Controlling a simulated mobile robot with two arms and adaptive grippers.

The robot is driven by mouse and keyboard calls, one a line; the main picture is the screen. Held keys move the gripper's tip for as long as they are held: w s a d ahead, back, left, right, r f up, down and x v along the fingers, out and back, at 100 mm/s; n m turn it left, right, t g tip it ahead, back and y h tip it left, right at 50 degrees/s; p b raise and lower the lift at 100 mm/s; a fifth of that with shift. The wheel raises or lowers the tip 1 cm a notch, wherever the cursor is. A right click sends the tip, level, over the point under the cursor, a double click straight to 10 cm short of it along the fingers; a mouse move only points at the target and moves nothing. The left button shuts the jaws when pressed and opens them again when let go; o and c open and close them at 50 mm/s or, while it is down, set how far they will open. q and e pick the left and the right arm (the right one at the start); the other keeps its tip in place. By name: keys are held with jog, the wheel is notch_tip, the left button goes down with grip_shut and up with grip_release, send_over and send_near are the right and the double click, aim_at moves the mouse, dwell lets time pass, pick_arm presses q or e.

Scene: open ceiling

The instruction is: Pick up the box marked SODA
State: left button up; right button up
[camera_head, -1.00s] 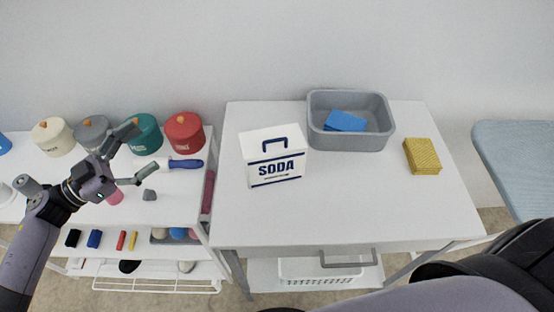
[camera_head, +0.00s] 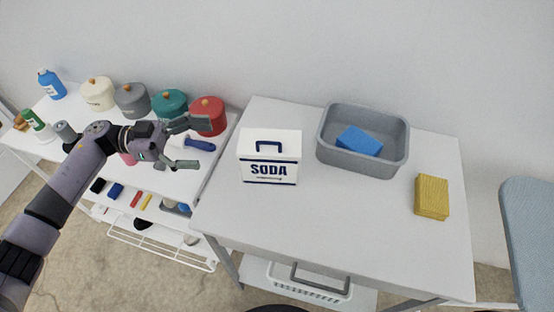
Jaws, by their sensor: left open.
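The white box marked SODA (camera_head: 269,158), with dark blue lettering and a blue handle shape near its top, stands upright on the left part of the white table (camera_head: 330,220). My left gripper (camera_head: 194,144) is open and empty. It is to the left of the box, over the lower shelf unit, with its fingers toward the box and a gap between them. My right gripper is not in the view.
A grey basin (camera_head: 400,152) with a blue sponge (camera_head: 359,141) stands behind and right of the box. A yellow sponge (camera_head: 432,197) lies at the right. Several lidded canisters, including a red one (camera_head: 208,116), stand on the left shelf unit. The table's front middle is clear.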

aim_at(239, 142)
pick_arm(q)
jog(key=d, duration=0.4)
jog(key=shift+s+r, duration=0.1)
jog(key=shift+s, duration=0.15)
jog(key=d, duration=0.4)
jog(key=shift+s+d+p, duration=0.15)
jog(key=shift+p, duration=0.15)
jog(key=shift+d, duration=0.45)
jog(key=d, duration=0.5)
jog(key=shift+s+r+b, duration=0.15)
jog(key=shift+s+b, duration=0.05)
jog(key=shift+b, duration=0.15)
jog(key=shift+a, duration=0.1)
jog(key=shift+c, duration=0.3)
jog(key=c, duration=1.3)
grip_shut()
jog(key=shift+r, duration=0.15)
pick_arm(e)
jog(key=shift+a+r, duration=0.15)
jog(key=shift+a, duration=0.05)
